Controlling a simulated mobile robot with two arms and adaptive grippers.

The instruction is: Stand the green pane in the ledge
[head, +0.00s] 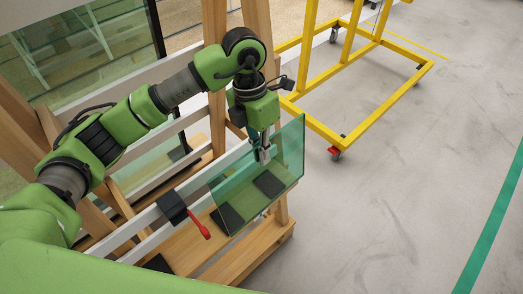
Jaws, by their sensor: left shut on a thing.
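The green pane (283,166) is a clear, green-tinted sheet standing roughly upright on the right side of the wooden rack. My left gripper (263,155) points down and is shut on the pane near its upper edge. The ledge (180,243) is the low wooden shelf of the rack, with dark pads on it. Two dark pads show through the pane. The pane's lower edge is near the ledge, but I cannot tell whether it touches. My right gripper is not in view.
A clamp with a red handle (199,225) sits on a pale rail left of the pane. A large dark-framed glass sheet (85,45) leans at the back left. A yellow wheeled frame (320,125) stands behind right. The grey floor (400,190) at right is clear.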

